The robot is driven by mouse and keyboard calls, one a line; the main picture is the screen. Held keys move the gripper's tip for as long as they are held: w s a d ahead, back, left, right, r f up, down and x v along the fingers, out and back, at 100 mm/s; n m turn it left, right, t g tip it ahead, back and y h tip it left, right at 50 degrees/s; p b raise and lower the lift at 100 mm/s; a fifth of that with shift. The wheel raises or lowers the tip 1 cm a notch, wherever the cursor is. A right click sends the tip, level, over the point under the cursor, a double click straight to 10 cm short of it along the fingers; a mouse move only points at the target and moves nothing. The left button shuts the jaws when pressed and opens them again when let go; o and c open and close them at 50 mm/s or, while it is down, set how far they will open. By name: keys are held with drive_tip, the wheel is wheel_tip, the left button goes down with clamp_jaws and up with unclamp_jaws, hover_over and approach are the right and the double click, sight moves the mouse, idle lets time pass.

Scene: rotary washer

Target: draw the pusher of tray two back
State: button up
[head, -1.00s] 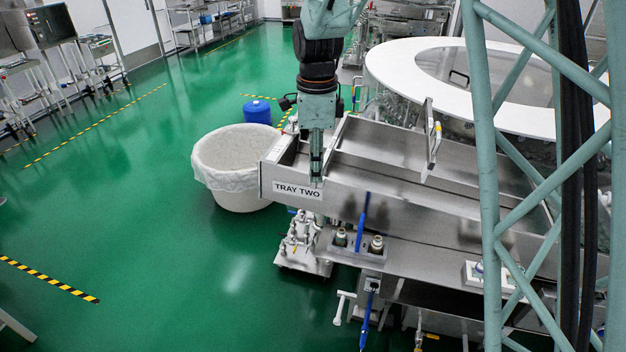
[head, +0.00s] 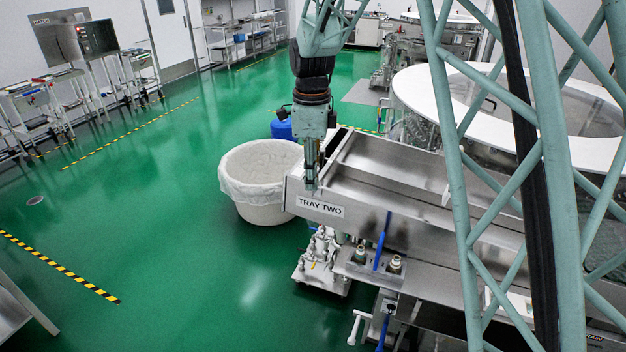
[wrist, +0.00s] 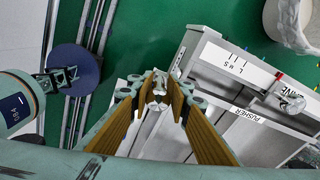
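Tray two (head: 375,217) is a long steel trough with a "TRAY TWO" label on its near left end. The pusher's upright handle (head: 446,192) is mostly hidden behind the lattice column in the head view. In the wrist view a "PUSHER" label (wrist: 242,116) lies on the steelwork right of the fingers, beside a clear knob (wrist: 291,101). My gripper (head: 311,185) points down at the left end of tray two. In the wrist view my gripper (wrist: 161,86) has its padded fingers apart. A small pale metal part shows between the tips; whether they touch it is unclear.
A lined white bin (head: 258,175) stands left of the tray's end, with a blue container (head: 282,129) behind it. A round white-rimmed machine (head: 420,90) stands behind the tray. Valves and a blue lever (head: 382,240) are at the tray's front. Open green floor lies left.

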drive_tip(key=shift+o, duration=0.9)
drive_tip(key=shift+a, duration=0.2)
drive_tip(key=shift+d, duration=0.1)
drive_tip(key=shift+r, duration=0.1)
drive_tip(key=shift+r, duration=0.2)
drive_tip(key=r, duration=1.1)
drive_tip(key=shift+s+r, duration=0.2)
